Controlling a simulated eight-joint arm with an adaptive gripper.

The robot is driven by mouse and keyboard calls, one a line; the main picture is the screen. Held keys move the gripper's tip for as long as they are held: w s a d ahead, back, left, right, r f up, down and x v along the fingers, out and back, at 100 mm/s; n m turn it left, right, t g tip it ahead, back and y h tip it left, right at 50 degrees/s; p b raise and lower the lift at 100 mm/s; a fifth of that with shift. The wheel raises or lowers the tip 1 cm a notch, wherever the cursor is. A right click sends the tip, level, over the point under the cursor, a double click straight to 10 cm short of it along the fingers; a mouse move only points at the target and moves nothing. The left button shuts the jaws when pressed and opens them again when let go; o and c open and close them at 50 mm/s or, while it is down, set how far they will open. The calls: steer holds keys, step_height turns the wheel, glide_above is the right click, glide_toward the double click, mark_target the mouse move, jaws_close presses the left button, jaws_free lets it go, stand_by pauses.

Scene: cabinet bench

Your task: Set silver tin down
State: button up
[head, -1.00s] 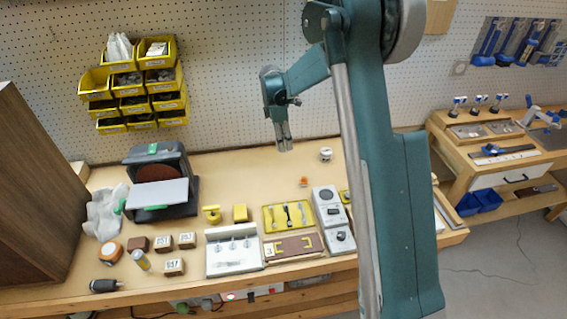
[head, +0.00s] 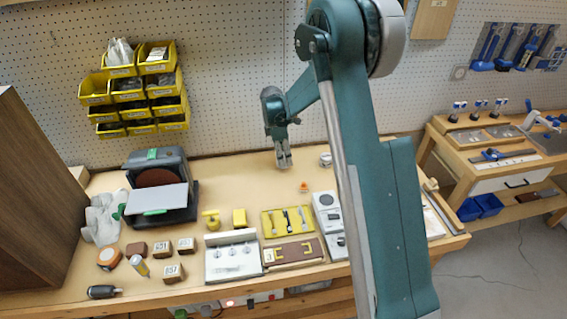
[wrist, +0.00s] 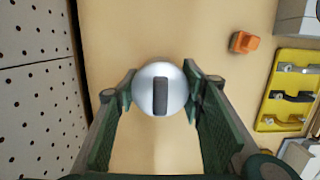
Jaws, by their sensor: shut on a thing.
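The silver tin (wrist: 161,89) shows from above in the wrist view as a round, shiny top with a dark bar across its middle. My gripper (wrist: 160,92) is shut on it, with a finger on its left and right sides. In the head view my gripper (head: 284,164) points down at the back middle of the wooden bench (head: 235,175). The tin is too small to make out between the fingers there. I cannot tell whether its base touches the bench.
An orange piece (head: 304,187) lies in front and to the right of my gripper. A yellow tool tray (head: 287,221) is nearer the front edge. A small pale round item (head: 325,159) stands to the right, partly behind my arm. The pegboard (head: 235,80) rises behind. Bench left of my gripper is clear.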

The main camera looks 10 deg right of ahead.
steer(key=shift+f, duration=1.75)
steer(key=shift+f+b, duration=0.15)
steer(key=shift+b, duration=0.15)
steer(key=o, duration=1.6)
steer(key=shift+o, duration=0.2)
steer(key=r, duration=0.4)
steer(key=a+r+p, duration=0.1)
steer(key=r, duration=0.7)
steer(key=shift+a+r, duration=0.1)
steer(key=shift+a, duration=0.3)
steer(key=shift+r, duration=0.15)
